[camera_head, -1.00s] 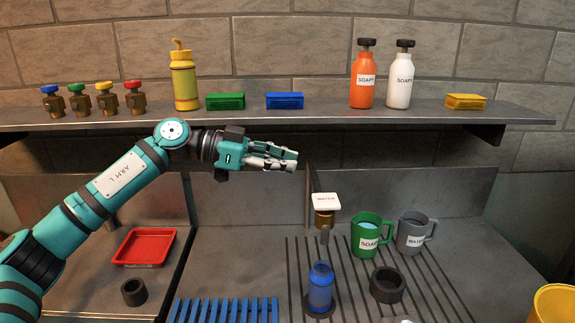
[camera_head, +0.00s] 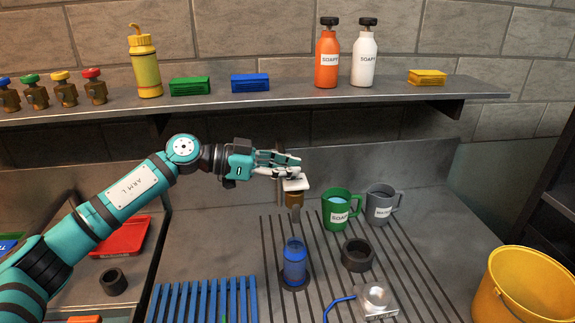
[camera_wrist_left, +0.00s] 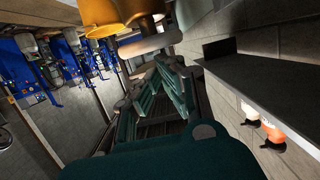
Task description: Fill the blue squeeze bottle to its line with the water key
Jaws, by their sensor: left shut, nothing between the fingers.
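The blue squeeze bottle (camera_head: 294,264) stands upright, without a visible cap, on a dark round spot of the ribbed drain area, beneath the water tap's spout (camera_head: 295,213). Its fill line and water level are too small to tell. The white water key (camera_head: 297,184) sits on top of the brass tap. My left gripper (camera_head: 289,165) is shut and empty, with its fingertips just above or at the key; I cannot tell if they touch it. In the left wrist view its fingers (camera_wrist_left: 163,95) come together. My right gripper is not in view.
A green soap mug (camera_head: 336,213) and a grey water mug (camera_head: 379,210) stand right of the tap. A dark ring (camera_head: 357,255), clear block (camera_head: 377,299) and blue bent tube (camera_head: 338,303) lie in front. A yellow bucket (camera_head: 532,285) is at right. The shelf (camera_head: 400,92) runs above my arm.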

